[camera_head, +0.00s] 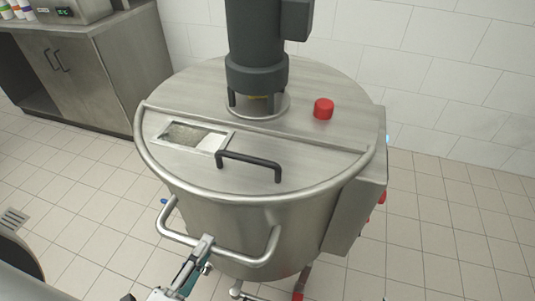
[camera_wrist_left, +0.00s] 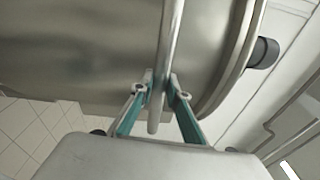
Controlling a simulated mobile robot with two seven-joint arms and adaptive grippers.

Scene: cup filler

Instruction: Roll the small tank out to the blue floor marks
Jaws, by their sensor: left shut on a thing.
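The small tank (camera_head: 240,222) is a round steel vessel with a dark motor (camera_head: 256,45), a red cap (camera_head: 323,108) and a black lid handle (camera_head: 248,160) on top. A bent steel push bar (camera_head: 225,252) sticks out from its near side. My left gripper (camera_head: 203,246) is shut on this push bar; in the left wrist view the fingers (camera_wrist_left: 160,88) close around the bar (camera_wrist_left: 168,40) beside the tank wall (camera_wrist_left: 85,45). My right gripper is out of view.
A steel cabinet (camera_head: 70,75) stands at the back left. A white tiled wall (camera_head: 430,80) is behind the tank. Tiled floor is open to the left (camera_head: 80,180) and right (camera_head: 430,230).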

